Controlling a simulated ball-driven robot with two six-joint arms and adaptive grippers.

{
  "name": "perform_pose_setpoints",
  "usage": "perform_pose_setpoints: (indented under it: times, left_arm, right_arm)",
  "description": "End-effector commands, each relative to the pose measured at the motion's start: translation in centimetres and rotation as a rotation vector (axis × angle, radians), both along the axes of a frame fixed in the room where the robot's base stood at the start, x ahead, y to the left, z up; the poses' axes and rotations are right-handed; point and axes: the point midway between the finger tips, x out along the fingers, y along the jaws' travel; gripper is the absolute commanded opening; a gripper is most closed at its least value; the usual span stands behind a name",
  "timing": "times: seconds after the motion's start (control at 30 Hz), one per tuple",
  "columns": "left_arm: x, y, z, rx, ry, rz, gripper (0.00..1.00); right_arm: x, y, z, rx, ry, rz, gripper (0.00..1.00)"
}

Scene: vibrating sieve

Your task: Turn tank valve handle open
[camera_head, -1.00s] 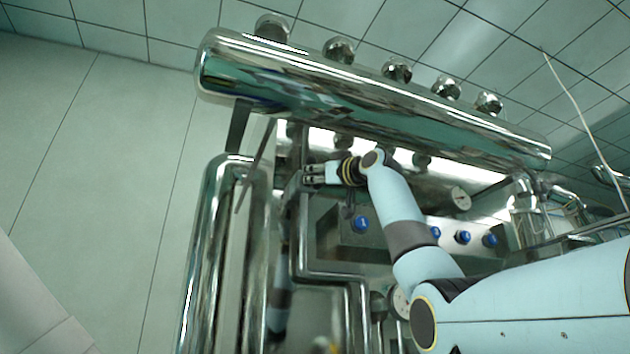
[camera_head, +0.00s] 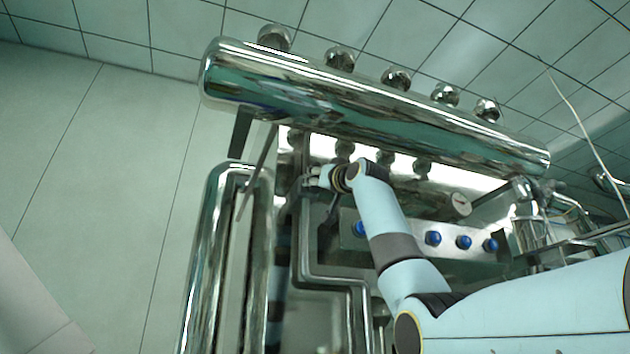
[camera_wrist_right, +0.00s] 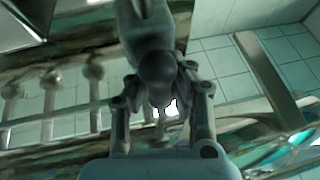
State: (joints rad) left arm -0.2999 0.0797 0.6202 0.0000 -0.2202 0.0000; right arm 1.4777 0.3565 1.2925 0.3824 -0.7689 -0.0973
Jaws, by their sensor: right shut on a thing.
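A grey valve handle (camera_wrist_right: 156,68) with a rounded end stands between the two fingers in the right wrist view. My right gripper (camera_wrist_right: 162,100) is shut on it, with one finger at each side. In the head view my right gripper (camera_head: 310,181) is at the upper left part of the metal tank assembly, below the large horizontal cylinder. There the handle is small and mostly hidden by the gripper, so its angle cannot be told. My left gripper is not in view.
The shiny horizontal cylinder (camera_head: 400,118) runs above my right arm. A vertical metal pipe (camera_head: 200,270) stands to the left of the gripper. Several blue knobs (camera_head: 464,242) and a round gauge (camera_head: 461,204) lie to the right. The floor (camera_head: 90,190) at the left is clear.

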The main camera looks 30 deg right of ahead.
Motion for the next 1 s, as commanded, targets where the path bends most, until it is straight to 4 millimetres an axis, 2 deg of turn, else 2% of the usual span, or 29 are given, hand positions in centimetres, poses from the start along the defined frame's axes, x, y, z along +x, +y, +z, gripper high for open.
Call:
perform_pose_setpoints:
  times: [0.13,0.17,0.37,0.63,0.77,1.0]
  left_arm:
    - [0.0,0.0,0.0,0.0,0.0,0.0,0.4]
    - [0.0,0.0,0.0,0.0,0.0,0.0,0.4]
    - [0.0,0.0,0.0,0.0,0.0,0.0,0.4]
    - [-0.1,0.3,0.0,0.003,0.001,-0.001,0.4]
    - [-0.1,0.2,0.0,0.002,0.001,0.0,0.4]
    - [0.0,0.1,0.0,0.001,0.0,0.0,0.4]
  right_arm:
    - [0.0,0.0,0.0,0.001,0.001,0.0,0.0]
    - [0.0,0.0,0.0,0.001,0.001,0.0,0.19]
    - [0.0,0.0,0.0,0.0,0.0,0.0,0.45]
    - [-0.1,0.0,0.0,-0.001,-0.001,0.0,0.45]
    - [-0.8,-0.1,-0.4,-0.001,-0.001,-0.002,0.45]
    - [-4.7,0.1,-2.2,-0.004,-0.003,-0.003,0.45]
